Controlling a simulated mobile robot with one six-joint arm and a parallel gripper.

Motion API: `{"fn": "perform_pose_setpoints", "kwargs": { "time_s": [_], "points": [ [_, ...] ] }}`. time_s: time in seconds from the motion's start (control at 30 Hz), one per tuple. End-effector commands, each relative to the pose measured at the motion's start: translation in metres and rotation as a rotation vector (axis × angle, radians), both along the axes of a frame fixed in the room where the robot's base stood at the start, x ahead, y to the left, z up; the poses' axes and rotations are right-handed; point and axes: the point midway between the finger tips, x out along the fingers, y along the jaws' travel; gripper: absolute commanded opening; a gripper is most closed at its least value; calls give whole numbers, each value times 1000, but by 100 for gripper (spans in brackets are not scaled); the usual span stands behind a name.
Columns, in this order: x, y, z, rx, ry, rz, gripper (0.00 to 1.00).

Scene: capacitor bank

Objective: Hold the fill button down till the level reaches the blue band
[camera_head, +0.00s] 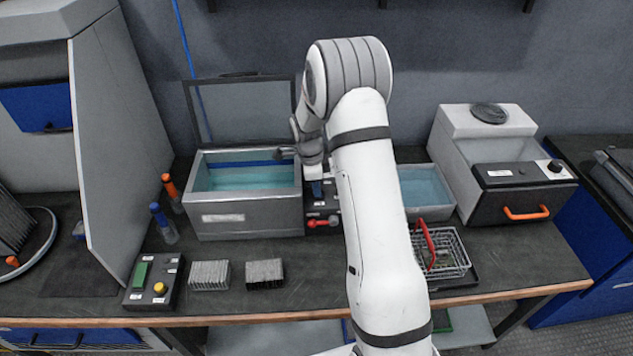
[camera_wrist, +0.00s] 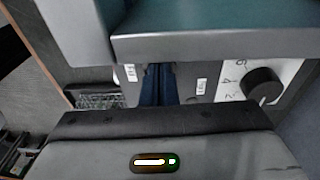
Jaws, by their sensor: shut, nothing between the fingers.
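A grey open-topped tank (camera_head: 250,222) stands on the bench with its lid raised behind it. Teal water (camera_head: 245,182) is inside it, and a blue band (camera_head: 232,164) runs along the inner back wall above the water. My gripper (camera_head: 317,190) is shut and empty, pointing down over the dark control panel (camera_head: 335,211) at the tank's right side. In the wrist view my gripper's blue fingers (camera_wrist: 157,88) are together between two white labels (camera_wrist: 201,86). The fill button is not visible; whether the fingertips touch it cannot be told.
A red-handled valve (camera_head: 323,221) sits close in front of my gripper. A black dial (camera_wrist: 263,86) is on the panel. A second water tub (camera_head: 428,212) and a wire basket (camera_head: 455,252) stand to the right.

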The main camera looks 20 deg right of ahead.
Motion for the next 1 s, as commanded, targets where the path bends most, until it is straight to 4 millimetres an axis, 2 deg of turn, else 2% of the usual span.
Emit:
{"fn": "perform_pose_setpoints", "kwargs": {
  "time_s": [0.03, 0.63, 0.77, 1.0],
  "points": [
    [-5, 1, -6, 1, 16, -1, 0],
    [-5, 1, -3, 1, 15, -1, 0],
    [-3, 2, 14, 1, 10, -1, 0],
    [4, 8, 66, 0, -3, -1, 0]
  ]
}}
